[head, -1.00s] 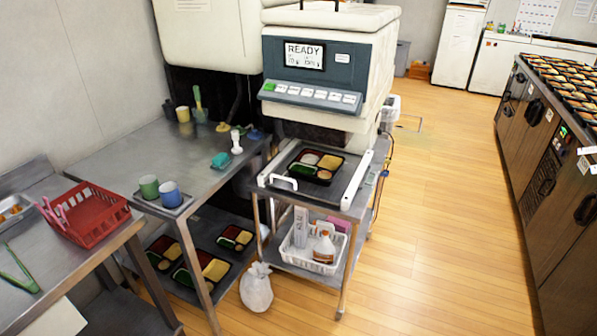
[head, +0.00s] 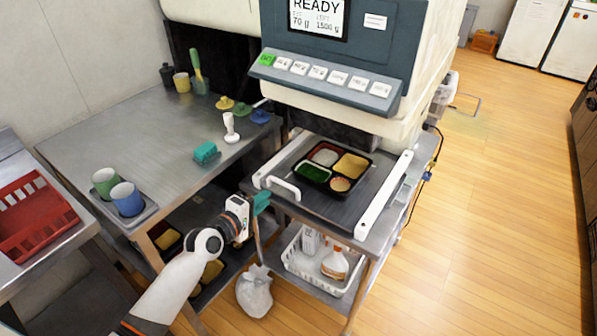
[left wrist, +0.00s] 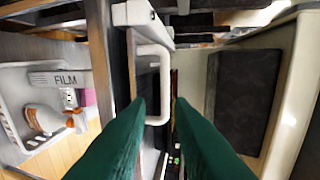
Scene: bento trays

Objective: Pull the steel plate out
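The steel plate (head: 335,207) is a dark flat slab between two white rails under the sealing machine, with a white handle (head: 284,188) at its front left. My left gripper (head: 262,202) has green fingers and is just left of the plate's front corner, close to the handle. In the left wrist view my left gripper (left wrist: 161,102) is open, with a gap between its fingertips. The white handle (left wrist: 160,70) shows ahead of that gap, and I cannot tell whether it touches a finger. My right gripper is not in view.
A bento tray (head: 329,171) with food lies on the plate. The machine (head: 330,75) hangs over its back. A white basket (head: 318,272) with bottles stands on the shelf below. A white bag (head: 254,292) is on the floor. Cups (head: 127,200) stand on the left table. The floor at right is clear.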

